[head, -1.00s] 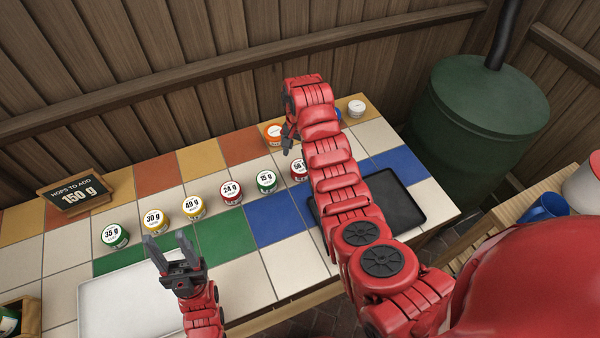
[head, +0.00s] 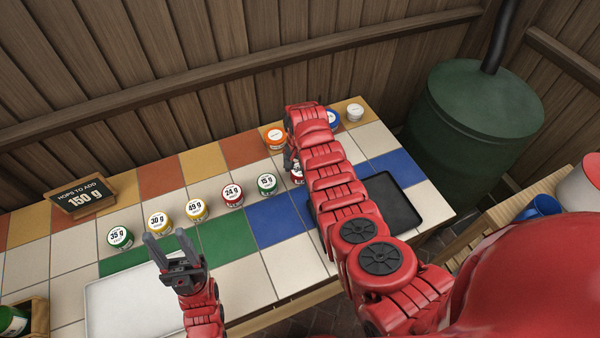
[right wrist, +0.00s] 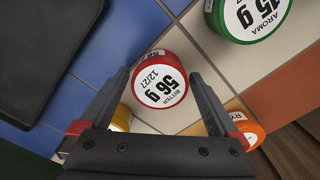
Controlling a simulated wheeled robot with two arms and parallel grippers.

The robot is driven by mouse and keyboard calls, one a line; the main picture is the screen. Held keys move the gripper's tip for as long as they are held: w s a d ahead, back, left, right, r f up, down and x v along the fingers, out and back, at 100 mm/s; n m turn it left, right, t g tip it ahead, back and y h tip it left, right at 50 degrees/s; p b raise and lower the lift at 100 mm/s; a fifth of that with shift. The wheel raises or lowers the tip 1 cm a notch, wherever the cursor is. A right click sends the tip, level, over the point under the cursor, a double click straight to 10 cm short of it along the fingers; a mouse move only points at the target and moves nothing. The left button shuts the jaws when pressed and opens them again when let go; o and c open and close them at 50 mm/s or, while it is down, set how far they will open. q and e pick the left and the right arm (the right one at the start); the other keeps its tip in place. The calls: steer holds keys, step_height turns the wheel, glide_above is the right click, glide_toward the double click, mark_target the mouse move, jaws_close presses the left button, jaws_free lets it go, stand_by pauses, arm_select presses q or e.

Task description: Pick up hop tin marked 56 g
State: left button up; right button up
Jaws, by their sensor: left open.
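The red tin marked 56 g (right wrist: 160,85) shows its label in the right wrist view. In the head view only a small part of it (head: 297,179) shows beside my right arm. My right gripper (right wrist: 160,74) is open, with a finger to each side of the tin; I cannot tell whether they touch it. In the head view my right gripper (head: 290,160) is partly hidden by its own arm. My left gripper (head: 168,242) is open and empty above the white tray's (head: 105,298) edge.
A green 15 g tin (head: 267,184) and a red 24 g tin (head: 232,195) stand left of the 56 g tin, with several more along the row. An orange-lidded tin (head: 275,138) stands behind. A black tray (head: 400,205) lies to the right. A sign (head: 80,197) reads 150 g.

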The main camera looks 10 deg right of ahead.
steer(key=c, duration=1.1)
steer(key=shift+c, duration=0.2)
steer(key=shift+r, duration=0.2)
